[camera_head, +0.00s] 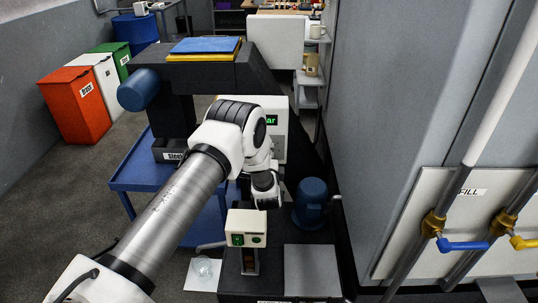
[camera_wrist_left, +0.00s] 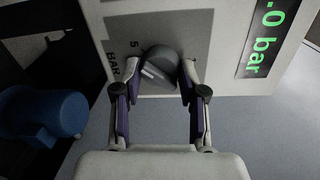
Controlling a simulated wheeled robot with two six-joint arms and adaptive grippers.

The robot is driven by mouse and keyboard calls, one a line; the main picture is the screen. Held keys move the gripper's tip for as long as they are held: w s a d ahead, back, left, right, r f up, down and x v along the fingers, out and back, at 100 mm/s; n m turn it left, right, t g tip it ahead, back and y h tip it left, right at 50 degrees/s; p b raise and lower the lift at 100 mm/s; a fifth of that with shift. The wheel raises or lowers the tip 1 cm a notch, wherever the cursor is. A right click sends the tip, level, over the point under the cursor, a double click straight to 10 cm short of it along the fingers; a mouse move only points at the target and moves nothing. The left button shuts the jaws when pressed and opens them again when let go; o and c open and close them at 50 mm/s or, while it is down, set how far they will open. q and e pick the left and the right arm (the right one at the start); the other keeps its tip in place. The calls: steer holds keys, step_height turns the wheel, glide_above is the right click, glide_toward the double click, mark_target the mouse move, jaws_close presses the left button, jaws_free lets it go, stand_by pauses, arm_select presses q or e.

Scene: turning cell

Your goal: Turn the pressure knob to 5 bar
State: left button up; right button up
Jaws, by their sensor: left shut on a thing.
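The pressure knob (camera_wrist_left: 160,62) is a dark grey round knob on a grey plate, with a pale bar across its face. A "5" stands close to its left side in the left wrist view, and "BAR" is printed farther left. Which mark the bar points to, I cannot tell. My left gripper (camera_wrist_left: 163,72) is shut on the knob, one finger on each side. A green display (camera_wrist_left: 262,40) reads ".0 bar", its first digit cut off. In the head view my arm covers most of the white panel (camera_head: 278,150) and hides the knob. My right gripper is not in view.
A blue motor (camera_head: 310,200) stands right of my left wrist; a blue cylinder (camera_wrist_left: 45,112) shows in the wrist view. A white button box (camera_head: 246,222) stands in front. Blue and yellow valve levers (camera_head: 462,245) are at the right wall. Bins (camera_head: 75,105) stand at left.

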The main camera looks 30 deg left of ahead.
arm_select(q)
steer(key=shift+w+r, duration=0.1)
steer(key=shift+r, duration=0.1)
steer(key=o, duration=1.1)
steer(key=shift+f, duration=0.15)
steer(key=v, duration=1.2)
